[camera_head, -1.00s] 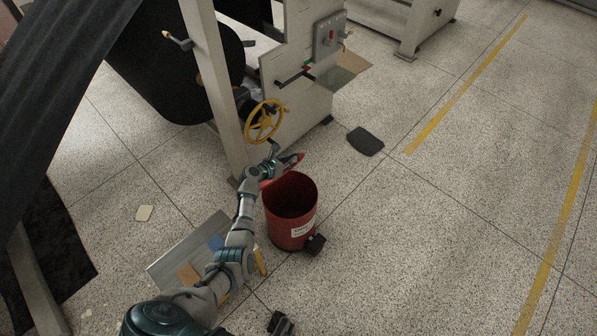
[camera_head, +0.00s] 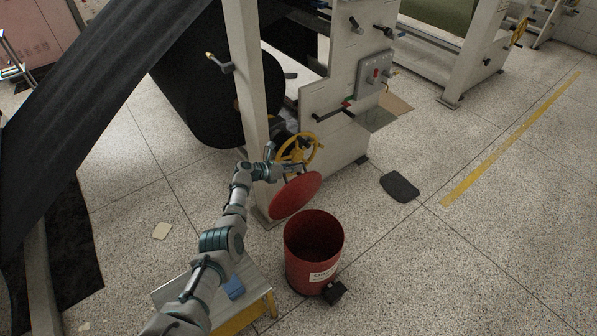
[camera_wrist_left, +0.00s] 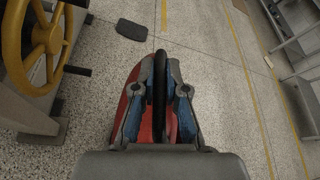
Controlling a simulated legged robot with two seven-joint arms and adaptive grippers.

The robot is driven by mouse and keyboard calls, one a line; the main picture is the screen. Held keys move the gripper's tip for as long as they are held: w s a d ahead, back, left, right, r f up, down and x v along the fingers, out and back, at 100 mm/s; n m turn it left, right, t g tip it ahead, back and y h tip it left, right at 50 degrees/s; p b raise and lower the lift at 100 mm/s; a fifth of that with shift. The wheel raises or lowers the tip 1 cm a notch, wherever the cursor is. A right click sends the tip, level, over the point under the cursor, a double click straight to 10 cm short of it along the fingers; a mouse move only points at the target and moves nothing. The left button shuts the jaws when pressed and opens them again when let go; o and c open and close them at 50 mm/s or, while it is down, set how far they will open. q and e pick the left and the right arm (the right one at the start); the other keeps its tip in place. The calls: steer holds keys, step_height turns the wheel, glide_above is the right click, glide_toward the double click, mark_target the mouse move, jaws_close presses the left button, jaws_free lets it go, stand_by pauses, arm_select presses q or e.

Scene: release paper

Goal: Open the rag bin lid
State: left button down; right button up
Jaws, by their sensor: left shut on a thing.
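The red rag bin (camera_head: 313,278) stands on the floor with its round mouth uncovered and its dark inside showing. A pale label is on its front and a black pedal (camera_head: 335,292) at its base. The red round lid (camera_head: 297,196) is tilted steeply, up and behind the bin's left rim; I cannot tell whether it touches the rim. My left gripper (camera_head: 285,169) is at the lid's upper side. In the left wrist view my left gripper (camera_wrist_left: 160,68) is shut on a dark handle, with the red lid (camera_wrist_left: 134,98) just beyond. My right gripper is not in view.
A yellow handwheel (camera_head: 298,150) on the grey machine frame (camera_head: 330,120) is close behind my left gripper. A low metal step (camera_head: 258,285) stands left of the bin. A black mat (camera_head: 399,187) lies on the floor. The floor right of the bin is clear.

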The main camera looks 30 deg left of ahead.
arm_select(q)
steer(key=shift+f, duration=0.2)
steer(key=c, duration=1.2)
jaws_free()
steer(key=shift+w, duration=0.1)
steer(key=shift+a, duration=0.1)
steer(key=v, duration=1.2)
steer(key=shift+w+a+f, duration=0.1)
